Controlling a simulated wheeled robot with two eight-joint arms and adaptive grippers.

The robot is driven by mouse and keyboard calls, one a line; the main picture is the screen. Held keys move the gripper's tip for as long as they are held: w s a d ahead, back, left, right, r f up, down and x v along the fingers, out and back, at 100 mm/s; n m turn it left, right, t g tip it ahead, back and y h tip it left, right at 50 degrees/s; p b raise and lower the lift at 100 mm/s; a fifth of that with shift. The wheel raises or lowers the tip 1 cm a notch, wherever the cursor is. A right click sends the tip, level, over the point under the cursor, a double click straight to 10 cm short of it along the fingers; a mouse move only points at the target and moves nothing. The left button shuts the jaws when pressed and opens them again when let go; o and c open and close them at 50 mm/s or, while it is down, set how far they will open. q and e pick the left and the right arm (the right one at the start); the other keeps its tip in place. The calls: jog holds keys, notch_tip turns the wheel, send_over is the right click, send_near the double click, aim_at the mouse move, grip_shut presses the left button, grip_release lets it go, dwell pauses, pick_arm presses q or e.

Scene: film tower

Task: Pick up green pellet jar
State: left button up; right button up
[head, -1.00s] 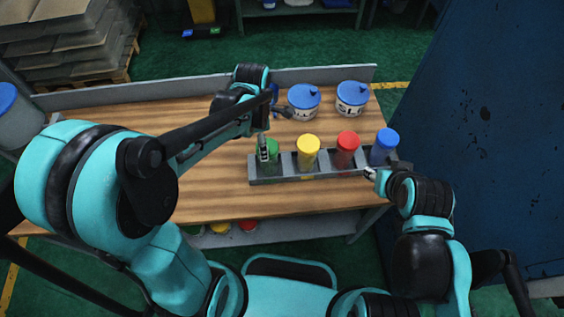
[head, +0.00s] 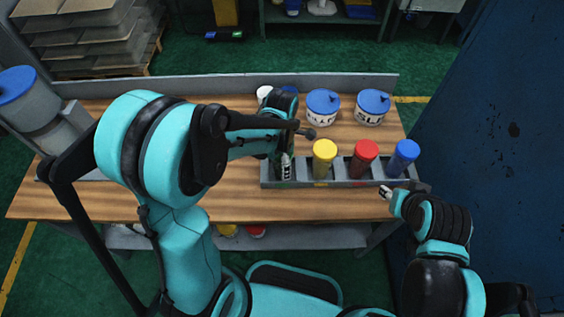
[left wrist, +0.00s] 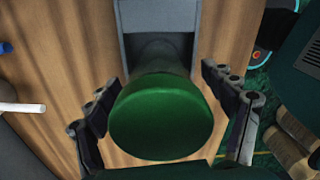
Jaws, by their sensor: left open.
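The green pellet jar shows its green lid (left wrist: 160,118) large in the left wrist view, with its body in the end slot of a grey rack (left wrist: 158,18). In the head view my left gripper (head: 286,168) hides most of the jar, at the left end of the rack (head: 340,180). In the left wrist view the fingers of my left gripper (left wrist: 166,120) are spread apart, one on each side of the lid, with gaps visible. My right gripper (head: 387,192) is by the front right of the rack; its jaws are too small to read.
A yellow jar (head: 324,159), a red jar (head: 364,159) and a blue jar (head: 403,157) stand in the other slots. Two blue-lidded tubs (head: 322,107) (head: 371,107) stand behind on the wooden table (head: 140,205). A blue panel (head: 500,160) is at the right.

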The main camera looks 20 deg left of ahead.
pick_arm(q)
jog(key=c, duration=1.5)
jog(key=shift+c, duration=0.2)
jog(key=shift+r, duration=0.15)
